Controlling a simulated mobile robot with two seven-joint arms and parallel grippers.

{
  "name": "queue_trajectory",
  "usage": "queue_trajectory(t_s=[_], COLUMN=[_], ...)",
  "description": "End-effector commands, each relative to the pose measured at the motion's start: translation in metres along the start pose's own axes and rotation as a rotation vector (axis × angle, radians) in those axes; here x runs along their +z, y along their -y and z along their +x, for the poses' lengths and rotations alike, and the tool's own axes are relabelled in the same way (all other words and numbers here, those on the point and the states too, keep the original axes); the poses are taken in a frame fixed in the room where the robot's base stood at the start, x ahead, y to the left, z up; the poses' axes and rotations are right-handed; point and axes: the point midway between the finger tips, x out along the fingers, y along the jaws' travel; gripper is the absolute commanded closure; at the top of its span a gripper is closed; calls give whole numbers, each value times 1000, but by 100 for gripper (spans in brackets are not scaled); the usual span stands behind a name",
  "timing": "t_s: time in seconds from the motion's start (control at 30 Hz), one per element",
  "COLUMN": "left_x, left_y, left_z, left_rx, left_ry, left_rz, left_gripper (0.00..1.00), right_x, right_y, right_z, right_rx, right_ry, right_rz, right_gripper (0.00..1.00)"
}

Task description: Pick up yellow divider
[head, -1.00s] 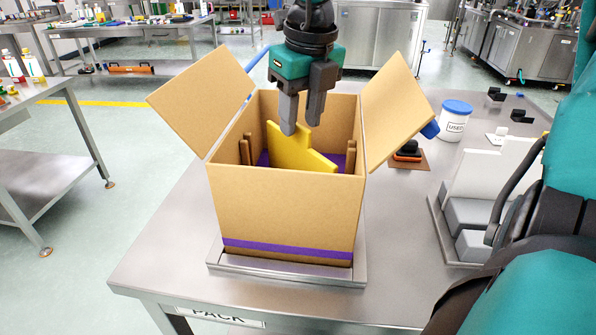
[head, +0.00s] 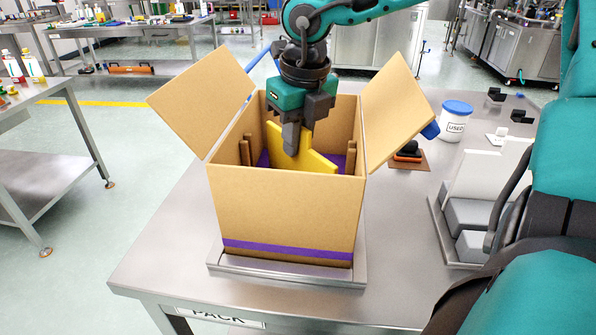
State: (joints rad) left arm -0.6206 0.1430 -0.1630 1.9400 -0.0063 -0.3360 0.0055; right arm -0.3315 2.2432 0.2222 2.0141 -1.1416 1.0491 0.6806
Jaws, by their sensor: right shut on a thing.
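The yellow divider (head: 318,163) stands inside the open cardboard box (head: 285,215), its raised middle part upward and its lower part hidden by the box's front wall. My right gripper (head: 292,145) reaches down into the box from above and is shut on the raised part of the divider. One finger covers part of the divider's face. My left gripper does not show.
The box's side flaps (head: 203,100) and (head: 398,110) stand spread outward beside the gripper. The box sits on a metal tray (head: 285,272) on a steel table (head: 165,245). A white tub with a blue lid (head: 455,122) stands to the right.

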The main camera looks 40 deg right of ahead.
Motion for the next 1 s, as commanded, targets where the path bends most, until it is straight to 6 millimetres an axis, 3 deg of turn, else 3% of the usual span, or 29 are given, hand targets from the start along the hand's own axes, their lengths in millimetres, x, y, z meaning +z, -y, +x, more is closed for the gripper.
queue_trajectory(t_s=[0.67, 0.87, 1.0], left_x=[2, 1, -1], left_y=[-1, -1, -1], left_z=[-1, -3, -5], left_rx=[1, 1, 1], left_ry=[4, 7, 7], left_rz=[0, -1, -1], left_gripper=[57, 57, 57], right_x=[2, 6, 11], right_y=[0, 0, 0], right_z=[-6, -32, -64], right_rx=[-1, -1, -1], right_ry=[3, 6, 8], right_rz=[0, 0, 1], right_gripper=[100, 100, 100])
